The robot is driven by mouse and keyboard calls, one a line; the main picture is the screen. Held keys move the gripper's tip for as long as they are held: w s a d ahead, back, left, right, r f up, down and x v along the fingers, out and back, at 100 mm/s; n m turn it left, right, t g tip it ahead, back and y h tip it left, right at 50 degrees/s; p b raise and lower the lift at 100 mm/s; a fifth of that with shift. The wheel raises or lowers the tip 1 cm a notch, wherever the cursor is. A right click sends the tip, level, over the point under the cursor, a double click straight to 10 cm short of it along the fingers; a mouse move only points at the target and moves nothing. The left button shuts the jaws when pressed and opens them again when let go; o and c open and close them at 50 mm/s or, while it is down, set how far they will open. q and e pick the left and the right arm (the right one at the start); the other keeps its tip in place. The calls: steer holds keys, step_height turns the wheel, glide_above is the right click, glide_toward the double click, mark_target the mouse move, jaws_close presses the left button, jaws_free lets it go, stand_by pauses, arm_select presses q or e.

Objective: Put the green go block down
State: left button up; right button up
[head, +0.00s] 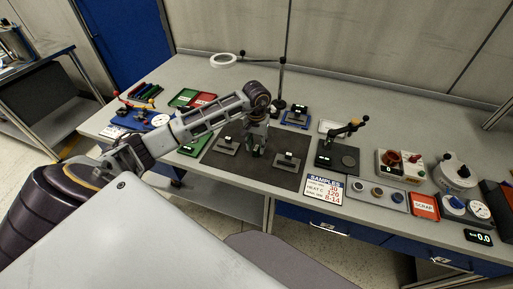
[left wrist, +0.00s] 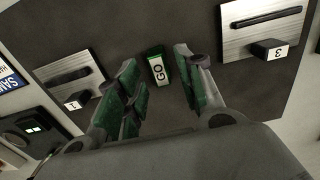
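In the head view the left gripper (head: 257,147) points down at the mat's middle, and the block is mostly hidden there. My right gripper is in neither view.
Silver plates with black handles lie left (head: 228,145) and right (head: 290,160) of the gripper. Another sits on a blue tray (head: 296,118) behind. A samples card (head: 322,189), a black stand (head: 338,155) and a red scrap tray (head: 425,206) are to the right.

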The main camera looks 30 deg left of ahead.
mark_target(256, 147)
arm_select(q)
step_height(256, 147, up, 7)
steer(key=shift+f+b, duration=0.1)
steer(key=shift+b, duration=0.35)
step_height(256, 147, up, 3)
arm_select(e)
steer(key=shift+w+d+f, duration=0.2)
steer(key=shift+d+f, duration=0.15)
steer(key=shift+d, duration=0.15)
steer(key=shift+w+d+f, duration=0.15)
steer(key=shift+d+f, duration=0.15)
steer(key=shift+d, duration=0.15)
